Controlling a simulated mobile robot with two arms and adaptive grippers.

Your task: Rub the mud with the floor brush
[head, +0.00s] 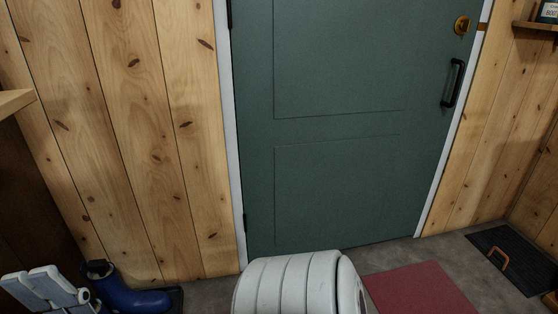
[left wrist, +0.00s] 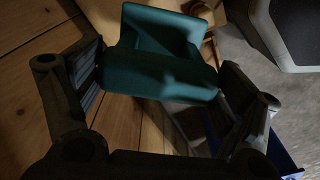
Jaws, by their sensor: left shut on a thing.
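In the left wrist view my left gripper (left wrist: 160,85) is shut on a teal block-shaped thing (left wrist: 165,68), which looks like part of the floor brush. It sits between the two dark fingers, with a raised piece at its top. Bristles cannot be made out in the dim light. No mud can be made out in either view. My right gripper is not in view.
A green door (head: 340,130) with a black handle (head: 452,83) is shut ahead. A red mat (head: 422,290) and a black mat (head: 512,258) with a copper-coloured handle-like thing (head: 499,258) lie at right. A blue boot (head: 130,298) is at lower left. Plank walls stand both sides.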

